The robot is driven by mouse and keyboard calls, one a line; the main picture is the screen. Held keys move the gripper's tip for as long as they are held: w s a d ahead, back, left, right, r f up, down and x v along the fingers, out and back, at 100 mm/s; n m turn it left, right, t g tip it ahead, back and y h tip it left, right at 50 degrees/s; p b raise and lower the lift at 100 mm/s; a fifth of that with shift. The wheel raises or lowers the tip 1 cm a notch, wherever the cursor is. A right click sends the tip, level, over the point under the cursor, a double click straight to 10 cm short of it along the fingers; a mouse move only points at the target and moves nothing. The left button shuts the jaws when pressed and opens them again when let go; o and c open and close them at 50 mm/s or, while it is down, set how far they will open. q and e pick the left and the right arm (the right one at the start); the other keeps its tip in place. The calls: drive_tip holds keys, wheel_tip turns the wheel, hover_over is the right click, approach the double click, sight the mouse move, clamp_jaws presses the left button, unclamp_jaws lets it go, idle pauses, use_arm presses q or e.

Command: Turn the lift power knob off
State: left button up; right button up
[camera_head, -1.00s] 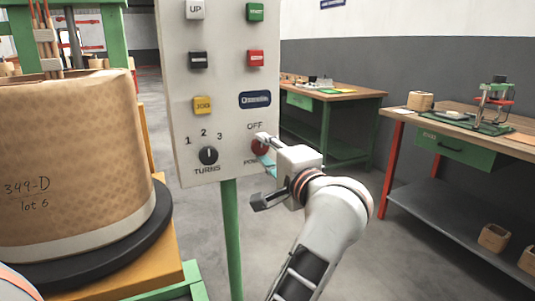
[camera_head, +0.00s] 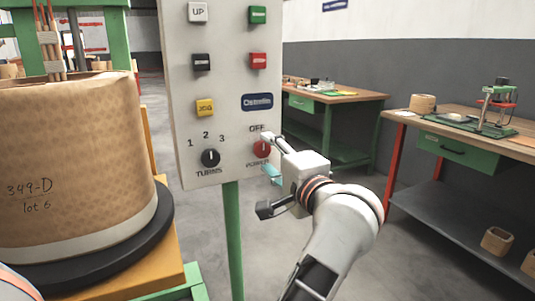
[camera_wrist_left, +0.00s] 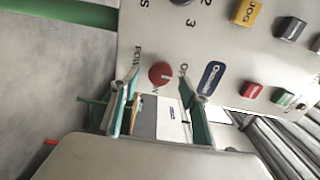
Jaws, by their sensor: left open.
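The red power knob (camera_head: 262,148) sits at the lower right of the white control panel (camera_head: 228,140), below the OFF label. In the left wrist view the knob (camera_wrist_left: 161,74) lies between the fingertips, with clear space on both sides. Its pale mark appears to point toward the OFF label there. My left gripper (camera_head: 270,155) is open just in front of and right of the knob. Its teal-padded fingers (camera_wrist_left: 160,84) show in the wrist view. No finger visibly touches the knob. My right gripper is not in view.
The black TURNS knob (camera_head: 211,158) and several coloured buttons share the panel, which stands on a green post (camera_head: 232,240). A large wrapped coil (camera_head: 75,160) stands at left. Workbenches (camera_head: 340,96) are behind at right. Grey floor between is clear.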

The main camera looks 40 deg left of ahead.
use_arm(q)
drive_tip(key=v, duration=0.6)
idle(0.4)
